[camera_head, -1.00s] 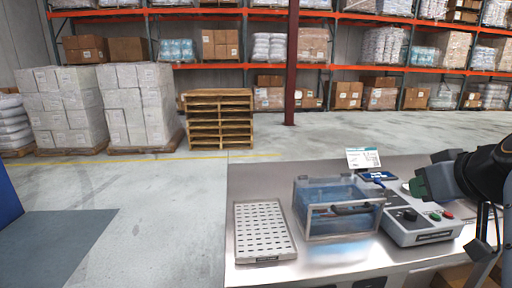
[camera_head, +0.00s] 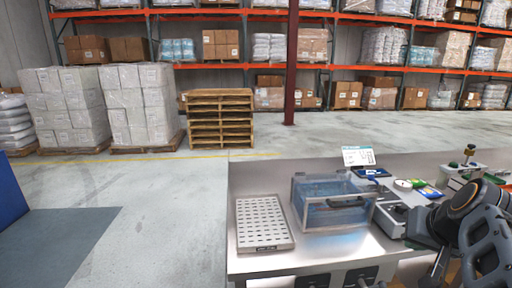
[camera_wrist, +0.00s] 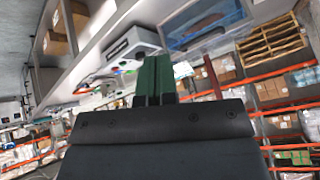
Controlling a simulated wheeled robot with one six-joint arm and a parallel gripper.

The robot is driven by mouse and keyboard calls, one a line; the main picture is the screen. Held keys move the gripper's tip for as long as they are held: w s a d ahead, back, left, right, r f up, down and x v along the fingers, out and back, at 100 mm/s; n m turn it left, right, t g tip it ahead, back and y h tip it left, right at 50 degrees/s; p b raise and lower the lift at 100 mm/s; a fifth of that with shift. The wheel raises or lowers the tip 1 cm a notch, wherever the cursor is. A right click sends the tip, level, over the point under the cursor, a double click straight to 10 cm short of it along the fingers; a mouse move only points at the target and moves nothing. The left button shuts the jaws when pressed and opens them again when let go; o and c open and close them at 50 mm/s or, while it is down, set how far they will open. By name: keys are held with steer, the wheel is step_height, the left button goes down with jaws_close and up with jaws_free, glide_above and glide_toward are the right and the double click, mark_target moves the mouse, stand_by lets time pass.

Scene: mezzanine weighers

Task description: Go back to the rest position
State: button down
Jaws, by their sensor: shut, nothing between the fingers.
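My gripper (camera_wrist: 153,78) shows in the wrist view with its two green fingers together and nothing between them. The wrist view looks tilted across the hall, with the bench and racks around the fingers. In the head view my dark arm is folded at the lower right, over the front right part of the steel bench (camera_head: 262,263). I cannot make out the fingertips there. The arm partly hides the grey control box (camera_head: 390,218), which stands on the bench.
A clear blue-tinted bin (camera_head: 330,215) and a white perforated tray (camera_head: 263,223) stand on the bench. A small display (camera_head: 358,156) and a scale-like device (camera_head: 462,172) are behind. Stacked pallets (camera_head: 219,118) and wrapped loads stand beyond. The floor to the left is open.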

steer(key=s+a+f+n+g+p, duration=0.1)
steer(key=a+f+n+p, duration=0.1)
steer(key=a, duration=0.5)
steer(key=s+a+f+n+g+p, duration=0.2)
steer(key=a+f+n+p, duration=0.1)
steer(key=a+f, duration=0.4)
steer(key=shift+s+a+g+y+p, duration=0.3)
steer(key=shift+a+y+p, duration=0.1)
steer(key=shift+a+p, duration=0.35)
